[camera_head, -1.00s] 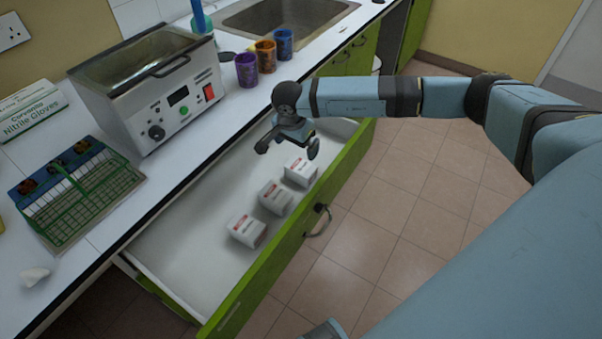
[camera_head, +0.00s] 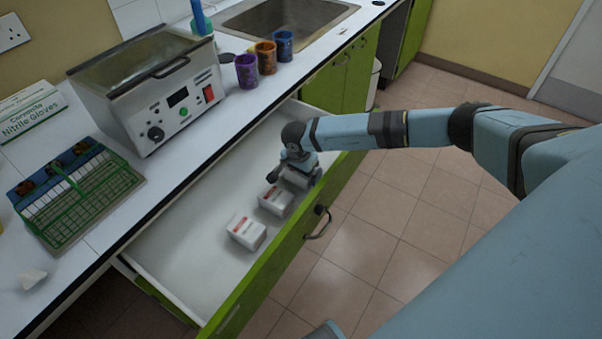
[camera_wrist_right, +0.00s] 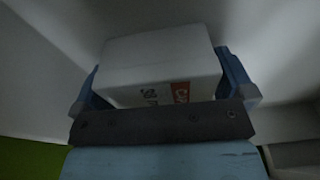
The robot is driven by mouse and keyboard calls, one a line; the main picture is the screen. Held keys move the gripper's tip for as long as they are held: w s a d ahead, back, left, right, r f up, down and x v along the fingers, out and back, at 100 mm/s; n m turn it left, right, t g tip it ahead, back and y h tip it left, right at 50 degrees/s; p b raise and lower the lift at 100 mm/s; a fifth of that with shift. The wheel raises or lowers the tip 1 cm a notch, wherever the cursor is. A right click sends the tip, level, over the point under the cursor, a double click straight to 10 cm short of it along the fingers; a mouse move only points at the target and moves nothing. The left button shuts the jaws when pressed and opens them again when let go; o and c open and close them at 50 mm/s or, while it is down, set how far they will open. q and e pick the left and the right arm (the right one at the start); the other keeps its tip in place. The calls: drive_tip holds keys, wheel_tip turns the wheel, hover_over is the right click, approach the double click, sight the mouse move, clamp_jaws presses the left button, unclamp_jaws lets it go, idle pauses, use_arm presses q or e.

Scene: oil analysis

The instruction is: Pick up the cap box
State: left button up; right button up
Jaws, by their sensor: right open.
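Several small white boxes with red labels lie in a row in the open drawer (camera_head: 195,255). The nearest box (camera_head: 246,232) and the middle box (camera_head: 275,201) show clearly in the head view. My right gripper (camera_head: 293,177) is down in the drawer over the farthest box (camera_head: 297,178), which it mostly hides. In the right wrist view, a white box (camera_wrist_right: 160,62) lies between the two blue fingers of my right gripper (camera_wrist_right: 163,85), which are open on either side of it. My left gripper does not show.
The green drawer front (camera_head: 290,235) with its black handle (camera_head: 318,224) rises beside the boxes. The counter above holds a metal bath (camera_head: 150,85), a green rack (camera_head: 80,195), a glove box (camera_head: 35,112) and coloured cups (camera_head: 266,57). The drawer's near part is empty.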

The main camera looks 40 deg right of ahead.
drive_tip(key=c, duration=0.6)
drive_tip(key=shift+c, duration=0.2)
drive_tip(key=shift+r, duration=0.15)
